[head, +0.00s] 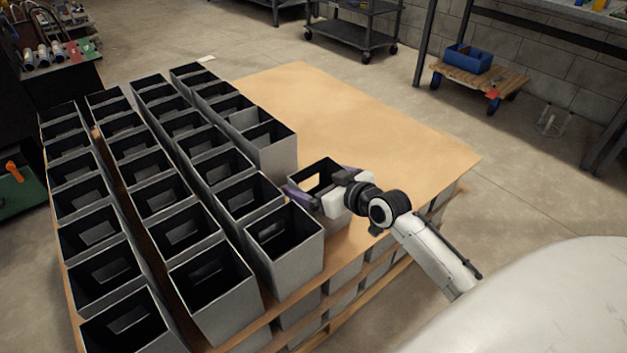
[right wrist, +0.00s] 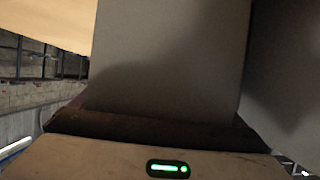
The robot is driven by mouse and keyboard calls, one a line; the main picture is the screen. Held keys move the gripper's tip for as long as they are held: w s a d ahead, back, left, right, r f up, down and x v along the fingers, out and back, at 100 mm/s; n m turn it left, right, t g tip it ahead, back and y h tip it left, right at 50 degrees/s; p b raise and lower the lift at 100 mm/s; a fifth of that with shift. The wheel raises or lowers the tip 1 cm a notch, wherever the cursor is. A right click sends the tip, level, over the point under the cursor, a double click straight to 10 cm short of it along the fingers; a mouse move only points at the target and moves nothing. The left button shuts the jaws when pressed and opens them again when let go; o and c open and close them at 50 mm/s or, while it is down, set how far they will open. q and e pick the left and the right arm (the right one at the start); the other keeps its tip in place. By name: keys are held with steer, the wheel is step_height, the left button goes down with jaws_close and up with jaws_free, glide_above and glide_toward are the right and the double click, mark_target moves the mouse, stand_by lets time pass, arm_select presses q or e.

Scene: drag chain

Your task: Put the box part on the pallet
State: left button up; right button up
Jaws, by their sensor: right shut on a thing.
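The box part (head: 337,219) is a grey open-topped box with a window in its wall. In the right wrist view the grey box wall (right wrist: 170,60) fills the middle, close to the gripper. I cannot tell whether its base touches the sheet. The pallet (head: 370,120) is topped with a tan sheet and bears several rows of similar grey boxes (head: 284,245). My left gripper is not in view.
Grey boxes stand close by, in front of and behind the held box. The sheet's far right part is bare. Beyond it on the floor are a dark cart (head: 350,30) and a wooden dolly (head: 495,82) with a blue bin (head: 468,58).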

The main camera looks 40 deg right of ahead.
steer(key=o, duration=1.2)
steer(key=shift+r, duration=0.1)
steer(key=p+v, duration=0.3)
steer(key=v, duration=0.9)
